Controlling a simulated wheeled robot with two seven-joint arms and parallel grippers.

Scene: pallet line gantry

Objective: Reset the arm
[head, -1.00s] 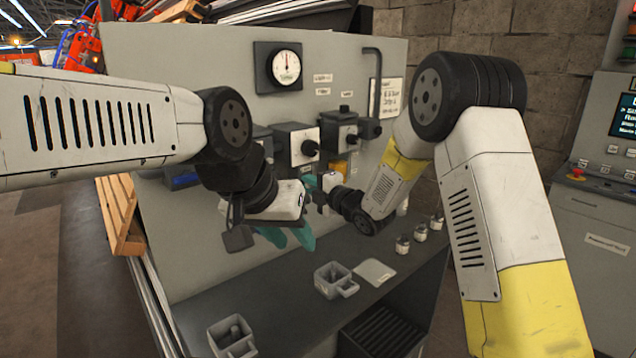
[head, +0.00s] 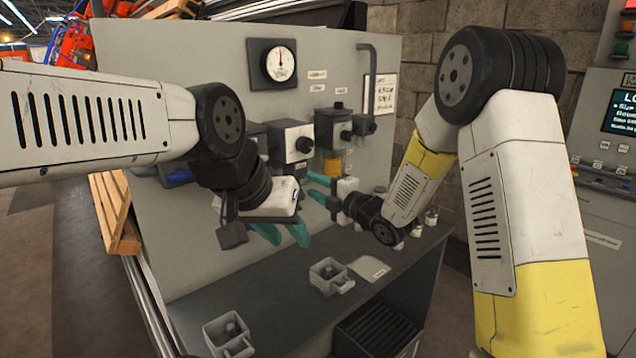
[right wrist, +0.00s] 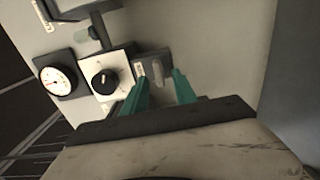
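My left gripper (head: 284,238) hangs over the bench in the middle of the head view, its teal fingers spread apart and pointing down, with nothing visible between them. My right gripper (head: 311,186) is a little higher and to the right, with its teal fingers pointing left toward the panel, apart and empty. In the right wrist view the fingers of the right gripper (right wrist: 160,78) stand apart in front of the panel (right wrist: 215,60). Any contact with the panel cannot be told.
The grey panel (head: 205,85) carries a round gauge (head: 279,64) and a black knob on a white box (head: 304,145). On the bench (head: 280,310) stand two grey holders (head: 230,335) (head: 325,277), a flat plate (head: 369,268) and small jars (head: 431,216). A console (head: 610,190) is at right.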

